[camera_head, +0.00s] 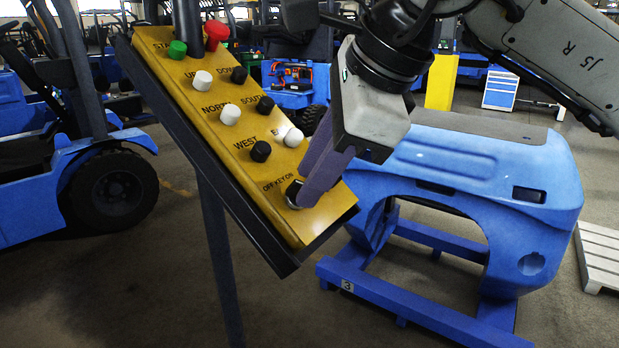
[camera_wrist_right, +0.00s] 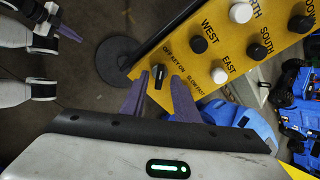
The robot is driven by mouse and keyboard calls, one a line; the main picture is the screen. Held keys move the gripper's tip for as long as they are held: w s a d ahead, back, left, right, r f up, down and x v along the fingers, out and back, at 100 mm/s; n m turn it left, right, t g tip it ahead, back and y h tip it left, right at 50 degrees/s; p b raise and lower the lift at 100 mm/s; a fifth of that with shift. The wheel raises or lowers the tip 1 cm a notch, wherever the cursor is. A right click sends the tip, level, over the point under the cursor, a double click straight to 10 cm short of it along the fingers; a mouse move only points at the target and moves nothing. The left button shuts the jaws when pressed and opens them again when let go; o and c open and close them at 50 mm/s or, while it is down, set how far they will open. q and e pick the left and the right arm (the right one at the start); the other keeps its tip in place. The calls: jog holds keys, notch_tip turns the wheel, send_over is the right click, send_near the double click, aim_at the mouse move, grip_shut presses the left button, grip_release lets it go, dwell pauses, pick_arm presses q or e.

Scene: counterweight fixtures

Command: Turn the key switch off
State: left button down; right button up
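The yellow control panel (camera_head: 212,112) is tilted on a dark stand. The key switch (camera_head: 293,193), a dark knob in a silver ring, is at its lower end under the OFF KEY ON label. My right gripper (camera_head: 308,183) is at it, partly covering it. In the right wrist view the black knob (camera_wrist_right: 160,76) shows between the two purple fingers, with a small gap visible on each side. The right gripper is open there. I cannot tell which label the knob points to. My left gripper (camera_wrist_right: 69,33) shows only partly in the right wrist view, its opening unclear.
Close to the key switch are a black WEST button (camera_head: 261,151) and a white EAST button (camera_head: 293,137). A red knob (camera_head: 215,33) and a green button (camera_head: 177,49) are at the far end. A blue machine body (camera_head: 480,170) stands behind my right gripper.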

jog(key=v, duration=0.9)
jog(key=shift+f, duration=0.1)
